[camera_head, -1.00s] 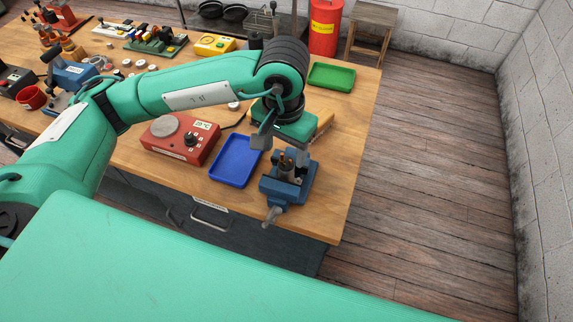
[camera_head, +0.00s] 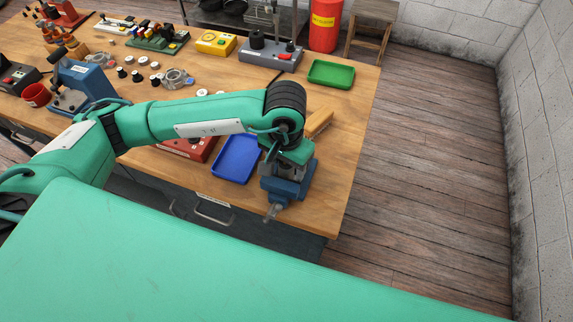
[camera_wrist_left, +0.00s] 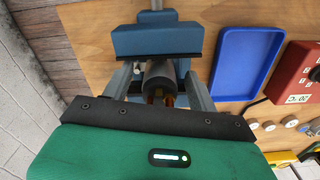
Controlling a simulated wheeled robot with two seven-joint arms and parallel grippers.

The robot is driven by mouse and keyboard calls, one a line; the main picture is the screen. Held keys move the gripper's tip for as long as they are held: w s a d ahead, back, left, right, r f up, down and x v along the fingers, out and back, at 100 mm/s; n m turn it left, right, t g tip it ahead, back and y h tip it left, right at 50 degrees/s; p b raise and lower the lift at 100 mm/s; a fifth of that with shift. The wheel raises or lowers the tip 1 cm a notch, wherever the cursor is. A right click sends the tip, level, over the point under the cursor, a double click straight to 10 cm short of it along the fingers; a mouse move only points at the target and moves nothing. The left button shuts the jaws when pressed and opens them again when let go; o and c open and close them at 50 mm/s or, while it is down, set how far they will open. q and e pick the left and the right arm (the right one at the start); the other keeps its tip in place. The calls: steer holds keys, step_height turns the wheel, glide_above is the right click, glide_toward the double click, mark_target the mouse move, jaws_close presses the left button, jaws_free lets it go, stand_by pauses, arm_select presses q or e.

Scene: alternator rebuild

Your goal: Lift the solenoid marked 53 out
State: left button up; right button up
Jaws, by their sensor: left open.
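A blue vise (camera_head: 286,188) stands at the front right corner of the wooden bench. My left gripper (camera_wrist_left: 162,82) is directly above it, pointing down, with its body covering most of the vise in the head view. In the left wrist view, a dark cylindrical solenoid (camera_wrist_left: 160,74) with copper-coloured terminals sits at the vise's blue jaw (camera_wrist_left: 155,40). The gripper is open, its two grey fingers on either side of the solenoid. I cannot tell whether they touch it. No number on it can be read. My right gripper is not in view.
A blue tray (camera_head: 218,172) lies just left of the vise, and a red box (camera_head: 203,149) is partly behind my arm. A green tray (camera_head: 331,74) and a grey device (camera_head: 271,52) stand farther back. The bench's right edge is close.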

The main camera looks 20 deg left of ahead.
arm_select(q)
jaws_close()
steer(key=shift+r, duration=0.1)
